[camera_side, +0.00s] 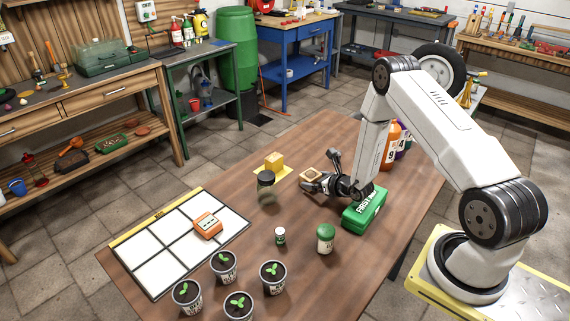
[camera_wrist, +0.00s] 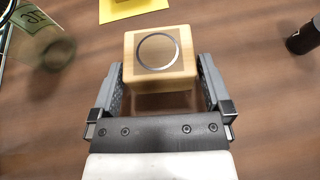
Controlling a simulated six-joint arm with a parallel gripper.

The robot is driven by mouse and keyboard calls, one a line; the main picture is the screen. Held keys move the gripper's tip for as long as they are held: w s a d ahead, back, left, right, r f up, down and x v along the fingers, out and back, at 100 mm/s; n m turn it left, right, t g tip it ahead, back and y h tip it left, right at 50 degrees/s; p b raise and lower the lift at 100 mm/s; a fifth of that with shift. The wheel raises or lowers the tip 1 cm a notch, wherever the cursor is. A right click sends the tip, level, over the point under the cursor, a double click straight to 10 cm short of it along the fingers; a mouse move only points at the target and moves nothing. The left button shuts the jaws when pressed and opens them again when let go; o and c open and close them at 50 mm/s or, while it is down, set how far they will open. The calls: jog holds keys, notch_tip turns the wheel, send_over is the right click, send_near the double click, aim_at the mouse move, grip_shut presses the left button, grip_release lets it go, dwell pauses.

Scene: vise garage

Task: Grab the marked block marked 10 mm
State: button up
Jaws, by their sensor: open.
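A light wooden block (camera_wrist: 158,58) with a dark square and a pale ring on its top face lies between the fingertips of my gripper (camera_wrist: 160,72) in the wrist view. The fingers are open, one on each side of the block. In the side view the block (camera_side: 310,175) shows just in front of my gripper (camera_side: 318,184), low over the table. I can read no "10 mm" on it. An orange block (camera_side: 207,225) with dark marks on its label rests on the white grid board (camera_side: 150,280); its marks are too small to read.
A yellow block (camera_side: 274,161) sits on a yellow pad (camera_side: 266,176). A glass jar (camera_side: 266,188) stands nearby. A green box (camera_side: 364,208) lies close by my gripper. A green-lidded jar (camera_side: 325,239) and several potted seedlings (camera_side: 223,267) stand nearer the front.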

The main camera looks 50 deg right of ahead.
jog(key=c, duration=1)
jog(key=shift+r, duration=0.25)
jog(key=shift+r, duration=0.85)
jog(key=s+a+r, duration=0.4)
jog(key=s+r, duration=0.6)
jog(key=s, duration=0.3)
jog(key=shift+a+r, duration=0.4)
jog(key=shift+s, duration=0.1)
